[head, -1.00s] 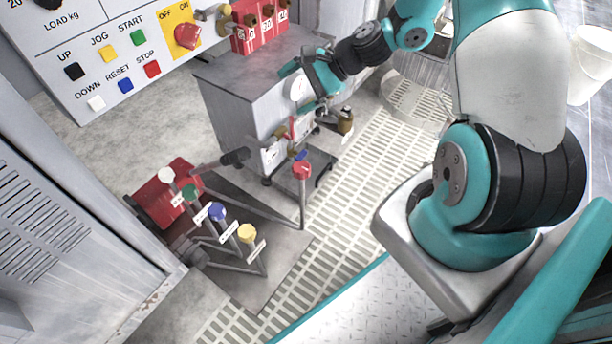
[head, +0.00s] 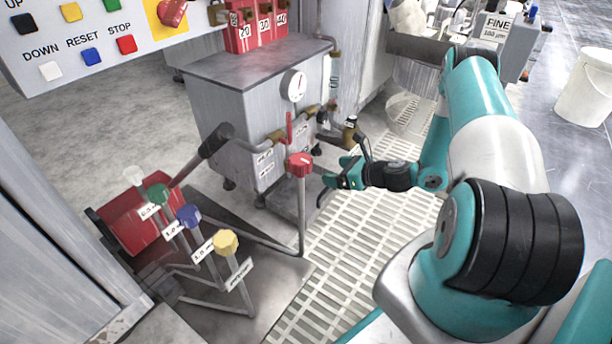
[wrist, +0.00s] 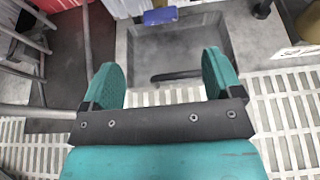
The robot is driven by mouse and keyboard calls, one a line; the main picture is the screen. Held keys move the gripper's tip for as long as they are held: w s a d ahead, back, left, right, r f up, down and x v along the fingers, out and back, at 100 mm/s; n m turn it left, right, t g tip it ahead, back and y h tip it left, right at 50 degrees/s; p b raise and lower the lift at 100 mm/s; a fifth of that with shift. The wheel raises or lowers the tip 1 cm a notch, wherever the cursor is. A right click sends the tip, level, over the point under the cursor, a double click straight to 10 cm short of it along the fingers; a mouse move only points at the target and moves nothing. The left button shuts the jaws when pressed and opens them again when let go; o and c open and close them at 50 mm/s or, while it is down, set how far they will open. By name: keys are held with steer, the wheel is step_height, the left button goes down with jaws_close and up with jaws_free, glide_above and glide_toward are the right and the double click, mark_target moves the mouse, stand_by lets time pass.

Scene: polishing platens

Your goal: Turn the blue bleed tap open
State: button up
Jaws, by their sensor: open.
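The blue tap handle (wrist: 160,15) shows at the top of the wrist view, over the far edge of a dark grey tray (wrist: 222,42). It lies beyond the gap between my fingertips, apart from them. In the head view I cannot make it out; the red knob on its post stands in front of that area. My gripper (head: 338,178) is just right of this red knob (head: 299,163), low over the floor grating. In the wrist view my gripper (wrist: 168,75) is open, with nothing between its teal fingers.
A grey cabinet (head: 230,100) with a gauge and pipes stands behind the red knob. Several coloured knobs on stems, one blue (head: 188,215), stand at the left by a red box (head: 125,222). The floor grating (head: 350,235) is clear. A white bucket (head: 585,90) stands far right.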

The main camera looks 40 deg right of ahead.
steer(key=b+x, duration=0.6)
steer(key=x, duration=0.6)
steer(key=shift+s, duration=0.1)
steer(key=c, duration=0.9)
